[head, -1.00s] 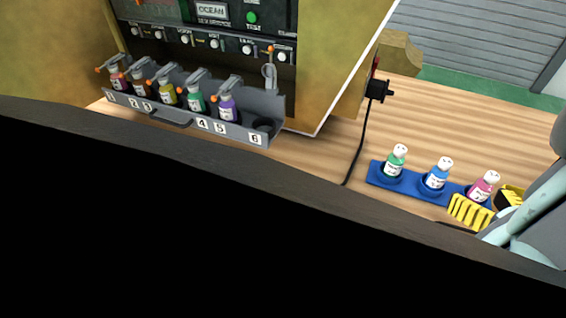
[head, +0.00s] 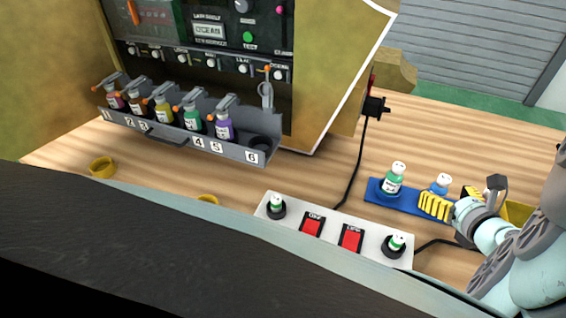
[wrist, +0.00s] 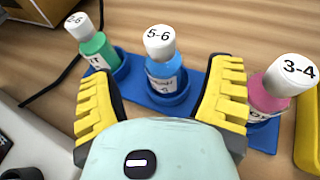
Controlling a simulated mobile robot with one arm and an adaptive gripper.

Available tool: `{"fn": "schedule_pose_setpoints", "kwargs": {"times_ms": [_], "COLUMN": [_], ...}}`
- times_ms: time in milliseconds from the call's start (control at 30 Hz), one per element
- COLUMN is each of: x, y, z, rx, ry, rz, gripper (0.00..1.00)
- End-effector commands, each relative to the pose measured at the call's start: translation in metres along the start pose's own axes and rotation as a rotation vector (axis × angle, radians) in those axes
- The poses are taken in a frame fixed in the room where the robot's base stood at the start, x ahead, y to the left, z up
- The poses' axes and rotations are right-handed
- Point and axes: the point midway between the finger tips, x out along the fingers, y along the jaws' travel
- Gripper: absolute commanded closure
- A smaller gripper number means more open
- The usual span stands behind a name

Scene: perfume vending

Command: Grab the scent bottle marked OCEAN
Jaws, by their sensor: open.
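A blue bottle (wrist: 164,78) with a white cap marked 5-6 stands in a blue tray (wrist: 213,72); its label is only partly readable, so I cannot confirm OCEAN. A green bottle (wrist: 97,50) stands left of it and a pink bottle (wrist: 270,96), cap marked 3-4, right of it. My gripper (wrist: 160,95) is open, its yellow fingers either side of the blue bottle's front, with nothing held. In the head view, my gripper (head: 455,199) partly hides the blue bottle (head: 441,183); the green bottle (head: 393,181) is clear and the pink one is hidden.
The vending machine's display (head: 209,30) reads OCEAN. Its grey rack (head: 180,141) holds several pump bottles; slot 6 (head: 259,142) looks empty. A white panel (head: 330,243) with two red switches stands in front. A black cable (head: 358,160) runs left of the tray.

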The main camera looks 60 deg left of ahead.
Motion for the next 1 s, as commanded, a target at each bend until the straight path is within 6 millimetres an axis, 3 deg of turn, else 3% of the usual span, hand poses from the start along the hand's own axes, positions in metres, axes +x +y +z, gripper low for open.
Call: {"fn": "schedule_pose_setpoints", "kwargs": {"times_ms": [600, 900, 1000], "x": [0.053, 0.055, 0.054], "y": [-0.003, -0.003, -0.003], "z": [0.001, 0.0, 0.0], "rx": [-0.003, -0.003, -0.003], "ry": [-0.002, -0.001, -0.001], "rz": [0.003, 0.003, 0.003], "gripper": [0.21, 0.19, 0.29]}}
